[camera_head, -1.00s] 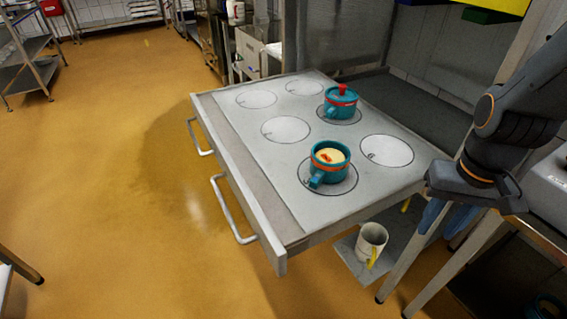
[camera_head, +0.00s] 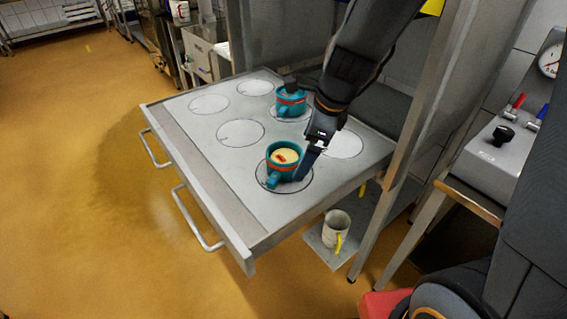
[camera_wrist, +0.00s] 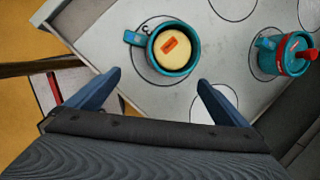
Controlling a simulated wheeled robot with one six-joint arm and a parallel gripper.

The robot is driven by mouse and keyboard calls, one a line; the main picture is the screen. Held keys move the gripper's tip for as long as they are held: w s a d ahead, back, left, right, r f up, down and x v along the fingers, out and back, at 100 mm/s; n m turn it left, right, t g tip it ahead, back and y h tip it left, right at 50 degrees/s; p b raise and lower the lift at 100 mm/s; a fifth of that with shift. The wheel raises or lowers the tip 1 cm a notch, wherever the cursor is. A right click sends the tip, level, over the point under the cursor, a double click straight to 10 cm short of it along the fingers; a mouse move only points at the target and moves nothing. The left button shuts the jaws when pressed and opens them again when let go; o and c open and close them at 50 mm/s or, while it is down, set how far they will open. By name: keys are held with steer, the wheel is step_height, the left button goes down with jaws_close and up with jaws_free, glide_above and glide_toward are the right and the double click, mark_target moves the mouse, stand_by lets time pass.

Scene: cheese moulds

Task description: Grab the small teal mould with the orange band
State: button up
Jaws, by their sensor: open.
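Two small teal moulds with orange bands stand on the grey worktop, similar in size. The nearer mould (camera_head: 284,172) is open-topped, with pale filling and an orange-red mark on it, and a handle at its side. It also shows in the wrist view (camera_wrist: 190,68), handle to the left. The farther mould (camera_head: 291,106) is closed on top; in the wrist view (camera_wrist: 268,59) a red knob shows on it. My gripper (camera_head: 303,170) is open just right of the nearer mould. In the wrist view its blue fingers (camera_wrist: 159,80) are apart, with that mould beyond and between their tips, not gripped.
The worktop (camera_head: 196,160) has several marked circles, some empty. A pale mug (camera_head: 336,228) with a yellow handle stands on a lower shelf. A grey box (camera_head: 505,150) with a gauge is at right. A grey post (camera_head: 425,100) rises at the worktop's right corner.

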mark_target(285, 156)
steer(key=w+a+m, duration=0.1)
steer(key=m, duration=0.1)
steer(key=w+r+m, duration=0.1)
steer(key=m, duration=0.1)
steer(key=w+a+m, duration=0.1)
steer(key=m, duration=0.1)
steer(key=shift+a+r+t+y+p, duration=0.2)
steer(key=shift+a+t+y+p, duration=0.1)
steer(key=shift+p, duration=0.1)
steer(key=shift+w+a+f+m+b, duration=0.15)
steer(key=shift+w+a+f+b, duration=0.05)
steer(key=shift+f, duration=0.4)
steer(key=shift+w+a+f+m+b, duration=0.15)
steer(key=shift+f+b, duration=0.05)
steer(key=shift+f, duration=0.35)
steer(key=x, duration=0.1)
steer(key=b+x, duration=0.1)
steer(key=x, duration=0.1)
steer(key=b+x, duration=0.1)
steer(key=x, duration=0.1)
steer(key=shift+s+f, duration=0.25)
steer(key=c, duration=1.2)
